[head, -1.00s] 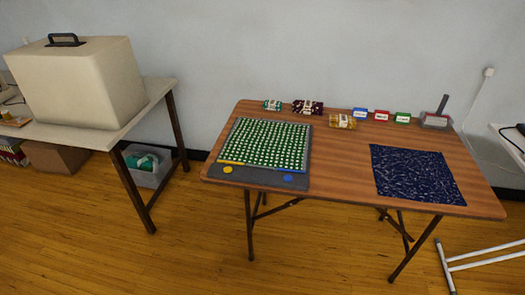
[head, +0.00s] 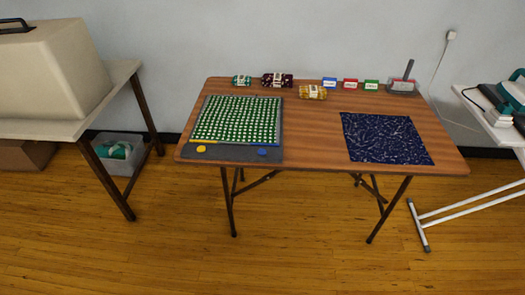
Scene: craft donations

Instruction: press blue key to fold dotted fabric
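A green fabric with white dots (head: 238,119) lies flat on a dark grey folding board (head: 222,154) on the left side of the wooden table. On the board's front strip are a round yellow key (head: 201,149) at the left and a round blue key (head: 262,152) at the right. Neither of my grippers is in view.
The wooden table (head: 310,120) also holds a dark blue patterned fabric (head: 386,138), rolled fabric bundles (head: 313,92), small coloured label blocks (head: 350,84) and a grey tray (head: 402,87). A side table (head: 122,75) stands left, an ironing board (head: 497,125) right. Floor in front is clear.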

